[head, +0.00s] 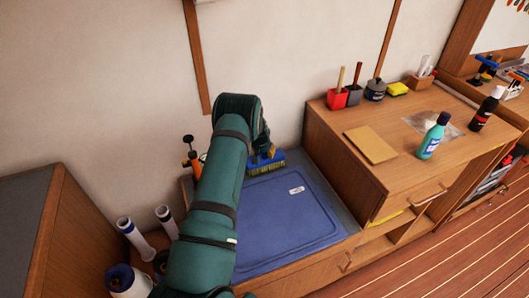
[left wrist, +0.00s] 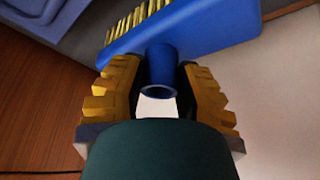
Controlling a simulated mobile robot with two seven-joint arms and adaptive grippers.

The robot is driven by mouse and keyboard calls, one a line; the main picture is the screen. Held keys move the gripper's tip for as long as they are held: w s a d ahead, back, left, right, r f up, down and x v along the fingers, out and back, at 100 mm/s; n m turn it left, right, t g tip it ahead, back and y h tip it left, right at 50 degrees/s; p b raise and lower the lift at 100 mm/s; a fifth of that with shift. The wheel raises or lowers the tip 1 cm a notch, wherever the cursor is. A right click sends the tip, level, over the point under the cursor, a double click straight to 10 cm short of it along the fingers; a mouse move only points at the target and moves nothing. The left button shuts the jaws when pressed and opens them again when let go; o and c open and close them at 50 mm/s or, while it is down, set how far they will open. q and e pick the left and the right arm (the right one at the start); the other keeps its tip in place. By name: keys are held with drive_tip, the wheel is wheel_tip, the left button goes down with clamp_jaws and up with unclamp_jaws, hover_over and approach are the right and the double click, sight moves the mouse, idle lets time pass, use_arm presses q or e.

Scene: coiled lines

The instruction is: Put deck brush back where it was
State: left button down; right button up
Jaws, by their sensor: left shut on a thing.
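The deck brush (head: 268,162) is a blue block with yellow bristles. In the head view it is at the back of the low bench, by the wall, with its bristles facing down. In the left wrist view the blue block (left wrist: 210,32) spans the top, and its short round socket (left wrist: 160,68) points toward the camera. My left gripper (left wrist: 160,80) has its yellow fingers shut on both sides of this socket. My arm hides part of the brush in the head view, and I cannot tell whether the bristles touch the surface. My right gripper is not in view.
A blue lid or mat (head: 285,225) covers much of the low bench (head: 343,209). White tubes (head: 135,238) stand at lower left. The wooden cabinet (head: 345,165) at right carries a red pot (head: 337,98), a teal bottle (head: 433,136) and a tan board (head: 370,145). The wall is close behind.

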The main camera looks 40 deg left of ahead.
use_arm(q)
drive_tip(key=shift+f, duration=0.2)
drive_tip(key=c, duration=0.7)
unclamp_jaws()
drive_tip(key=shift+c, duration=0.2)
drive_tip(key=shift+r, duration=0.1)
